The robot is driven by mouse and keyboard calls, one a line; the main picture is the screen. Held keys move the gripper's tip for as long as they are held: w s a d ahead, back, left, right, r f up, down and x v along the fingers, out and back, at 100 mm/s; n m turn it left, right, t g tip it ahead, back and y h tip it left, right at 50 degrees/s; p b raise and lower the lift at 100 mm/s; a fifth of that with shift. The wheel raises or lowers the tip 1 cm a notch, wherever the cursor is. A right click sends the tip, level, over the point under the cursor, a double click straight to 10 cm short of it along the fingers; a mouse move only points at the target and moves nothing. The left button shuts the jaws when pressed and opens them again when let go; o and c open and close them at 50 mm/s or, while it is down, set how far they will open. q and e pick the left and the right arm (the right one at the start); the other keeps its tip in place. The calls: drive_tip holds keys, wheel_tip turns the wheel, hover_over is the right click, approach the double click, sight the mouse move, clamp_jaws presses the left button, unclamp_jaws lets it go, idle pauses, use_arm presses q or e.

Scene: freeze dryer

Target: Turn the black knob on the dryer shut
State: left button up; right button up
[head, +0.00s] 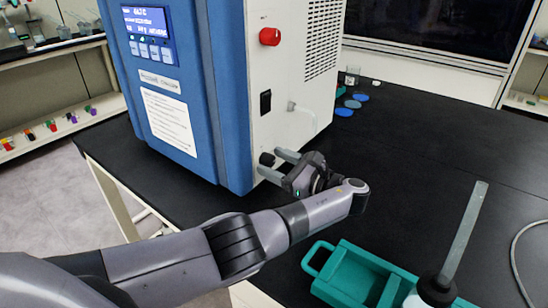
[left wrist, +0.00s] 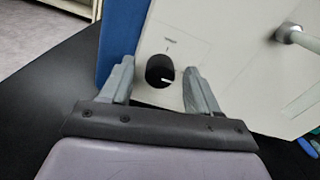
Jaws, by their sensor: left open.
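The black knob (head: 267,159) sits low on the white side panel of the blue and white dryer (head: 214,90). In the left wrist view the knob (left wrist: 160,71) is round and dark with a white pointer mark toward its right side. My left gripper (head: 268,164) is open, its two grey fingers pointing at the panel. In the left wrist view the left gripper (left wrist: 158,75) has a finger on each side of the knob, with gaps showing. I cannot tell whether the fingertips reach past its front face. My right gripper is not in view.
Above the knob are a black switch (head: 265,103) and a red button (head: 270,37). A metal hose fitting (head: 292,106) juts from the panel. A green tray (head: 355,275) stands at the front of the black bench (head: 420,150), whose middle right is mostly clear.

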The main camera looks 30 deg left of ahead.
use_arm(q)
drive_tip(key=shift+w+a, duration=0.1)
drive_tip(key=shift+a, duration=0.35)
drive_tip(key=c, duration=1)
drive_tip(key=shift+c, duration=0.2)
